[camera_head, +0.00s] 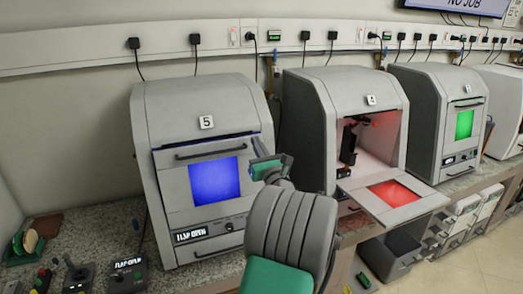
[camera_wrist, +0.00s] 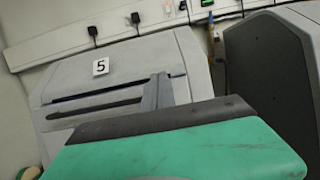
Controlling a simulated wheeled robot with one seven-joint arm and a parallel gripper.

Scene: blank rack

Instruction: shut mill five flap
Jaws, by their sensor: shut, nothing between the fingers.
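Mill five (camera_head: 195,100) is the grey cabinet on the left, marked with a 5; its number plate also shows in the wrist view (camera_wrist: 101,67). Its flap (camera_head: 172,180) has a blue-lit window and a dark bar handle (camera_head: 208,152). The flap stands nearly upright, with a thin dark gap and blue light along its top edge. The mill's small display (camera_head: 190,235) reads "FLAP OPEN". My gripper (camera_head: 260,157) is shut and empty, at the upper right of the flap. In the wrist view its fingers (camera_wrist: 156,92) overlap the handle's right end; contact cannot be told.
Mill four (camera_head: 312,110), to the right, has its flap (camera_head: 395,200) lowered outward over the counter edge, red-lit. Mill three (camera_head: 420,110) beyond it has a green window and upright flap. A small control box (camera_head: 128,272) and joystick (camera_head: 77,275) stand on the counter at left.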

